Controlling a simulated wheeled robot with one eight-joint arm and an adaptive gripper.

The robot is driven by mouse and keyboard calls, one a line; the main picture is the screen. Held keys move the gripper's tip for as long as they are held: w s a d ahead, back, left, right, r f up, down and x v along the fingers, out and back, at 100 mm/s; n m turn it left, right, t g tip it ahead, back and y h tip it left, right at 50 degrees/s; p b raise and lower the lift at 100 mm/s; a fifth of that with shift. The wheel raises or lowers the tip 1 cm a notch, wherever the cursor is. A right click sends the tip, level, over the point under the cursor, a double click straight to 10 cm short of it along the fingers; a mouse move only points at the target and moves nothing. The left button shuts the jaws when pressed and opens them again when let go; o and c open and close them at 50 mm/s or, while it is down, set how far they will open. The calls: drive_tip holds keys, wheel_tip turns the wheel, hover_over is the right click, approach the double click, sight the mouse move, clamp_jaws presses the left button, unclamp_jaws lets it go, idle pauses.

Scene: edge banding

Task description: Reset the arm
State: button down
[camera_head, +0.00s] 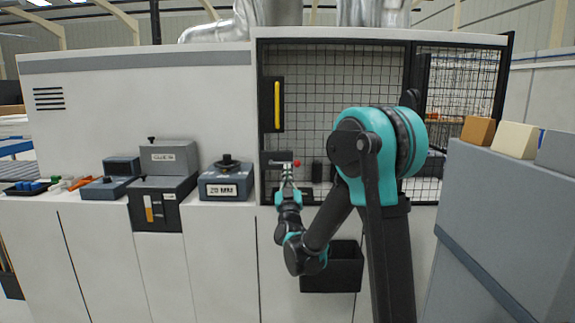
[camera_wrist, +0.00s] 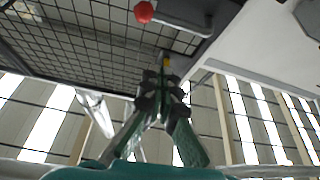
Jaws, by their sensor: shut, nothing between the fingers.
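My teal and black arm stands in the middle right of the head view, folded, with its lower links reaching left and toward the machine. My gripper (camera_head: 287,170) is in front of the machine's lower mesh area, beside a small lever with a red ball knob (camera_head: 296,163). In the wrist view my gripper (camera_wrist: 165,62) has its fingers together and empty.
The white machine (camera_head: 120,85) has a black mesh door (camera_head: 335,85) with a yellow handle (camera_head: 277,104). A "20 MM" dial box (camera_head: 226,190) and other control boxes stand left. A black bin (camera_head: 345,270) sits below. A grey cabinet (camera_head: 515,210) with several blocks stands right.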

drive_tip(key=shift+s+f, duration=0.4)
drive_tip(key=shift+s, duration=0.2)
